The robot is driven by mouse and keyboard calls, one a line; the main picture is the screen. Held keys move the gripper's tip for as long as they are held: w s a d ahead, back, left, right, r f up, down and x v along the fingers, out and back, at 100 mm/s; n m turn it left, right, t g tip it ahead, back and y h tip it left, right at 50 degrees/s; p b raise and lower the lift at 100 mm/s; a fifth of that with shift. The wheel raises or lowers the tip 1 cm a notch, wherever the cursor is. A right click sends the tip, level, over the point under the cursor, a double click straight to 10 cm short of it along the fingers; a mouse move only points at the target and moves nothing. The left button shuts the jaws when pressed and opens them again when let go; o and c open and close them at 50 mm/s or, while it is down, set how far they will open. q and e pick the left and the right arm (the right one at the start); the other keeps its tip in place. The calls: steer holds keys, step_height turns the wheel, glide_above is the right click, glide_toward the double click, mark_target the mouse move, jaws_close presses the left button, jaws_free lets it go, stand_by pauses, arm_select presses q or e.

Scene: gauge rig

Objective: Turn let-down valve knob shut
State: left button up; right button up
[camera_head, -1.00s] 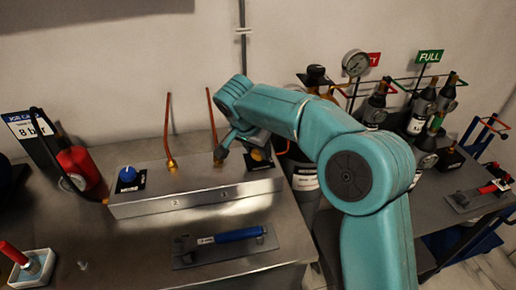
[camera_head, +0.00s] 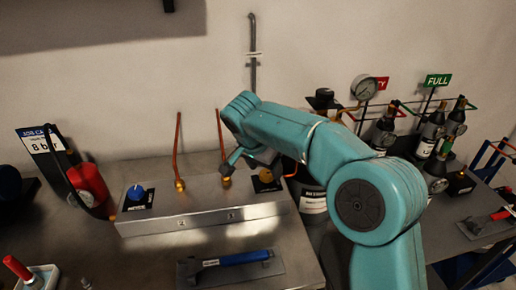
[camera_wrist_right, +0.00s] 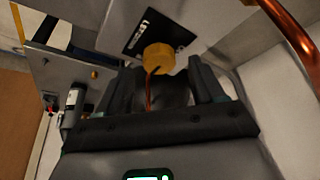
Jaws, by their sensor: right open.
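The let-down valve knob is the yellow knob (camera_head: 266,176) on a black label plate at the right end of the metal box (camera_head: 200,215). In the right wrist view the yellow knob (camera_wrist_right: 157,57) has a dark pointer line and sits just beyond the fingertips, between them in the picture. My right gripper (camera_head: 241,160) is over the right part of the box, close to the knob. Its two dark fingers (camera_wrist_right: 165,78) are apart and nothing is held. I cannot tell whether they touch the knob. My left gripper is out of view.
A blue knob (camera_head: 136,192) sits at the box's left end. Copper tubes (camera_head: 178,148) rise from the box, one close to my gripper. A blue-handled tool (camera_head: 232,260) lies in front. A red cylinder (camera_head: 90,184) stands left; a pressure gauge (camera_head: 364,88) and bottles stand right.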

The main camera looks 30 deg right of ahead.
steer(key=p+v, duration=0.2)
steer(key=v, duration=1.2)
steer(key=shift+r, duration=0.35)
steer(key=shift+s, duration=0.1)
